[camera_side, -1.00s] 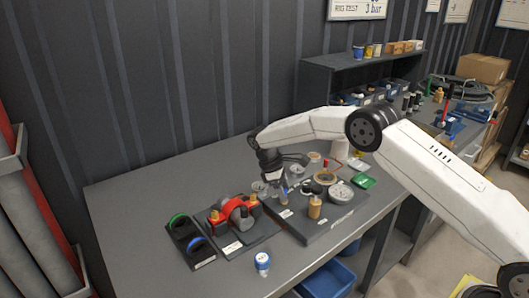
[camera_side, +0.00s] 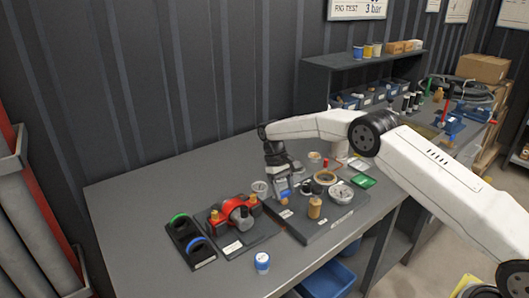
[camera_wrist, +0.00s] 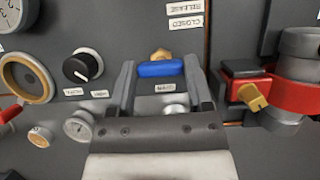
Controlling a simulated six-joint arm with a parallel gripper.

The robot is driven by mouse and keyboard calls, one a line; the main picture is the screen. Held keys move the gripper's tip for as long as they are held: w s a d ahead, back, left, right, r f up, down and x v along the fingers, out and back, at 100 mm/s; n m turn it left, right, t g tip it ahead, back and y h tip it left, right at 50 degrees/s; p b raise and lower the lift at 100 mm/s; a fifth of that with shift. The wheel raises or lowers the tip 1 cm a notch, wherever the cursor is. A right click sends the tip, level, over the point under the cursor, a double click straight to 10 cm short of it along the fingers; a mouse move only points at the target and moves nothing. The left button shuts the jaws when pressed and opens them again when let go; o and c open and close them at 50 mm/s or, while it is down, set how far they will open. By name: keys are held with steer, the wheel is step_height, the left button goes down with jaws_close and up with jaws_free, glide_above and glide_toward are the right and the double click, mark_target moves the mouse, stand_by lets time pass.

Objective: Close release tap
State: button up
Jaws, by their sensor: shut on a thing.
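The release tap, with a blue bar handle (camera_wrist: 160,68) and a brass part (camera_wrist: 160,54), shows in the wrist view. Its handle lies crosswise between the two fingers of my gripper (camera_wrist: 161,72). My gripper is shut on the handle, one finger at each end. Labels reading RELEASE (camera_wrist: 186,7) and CLOSED (camera_wrist: 186,22) are just above and right of the tap in that view. In the side view my gripper (camera_side: 283,193) points down at the panel (camera_side: 318,227) and hides most of the tap.
A black knob (camera_wrist: 83,66) and a brass-ringed fitting (camera_wrist: 27,78) lie left of my gripper. A red clamp-like part (camera_wrist: 290,93) with a brass tap (camera_wrist: 252,97) is at right. In the side view, a blue-topped jar (camera_side: 262,262) stands on the bare front of the bench.

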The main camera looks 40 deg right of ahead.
stand_by(0.4)
steer(key=o, duration=1.3)
steer(key=shift+v, duration=3.9)
steer(key=shift+r, duration=0.15)
steer(key=s+t, duration=0.2)
steer(key=s, duration=0.8)
steer(key=s+a+t, duration=0.1)
steer(key=s+t, duration=0.1)
steer(key=s, duration=0.8)
steer(key=s+a+t, duration=0.1)
steer(key=s+t, duration=0.2)
steer(key=s, duration=0.7)
steer(key=shift+s+a, duration=0.25)
steer(key=shift+s, duration=0.15)
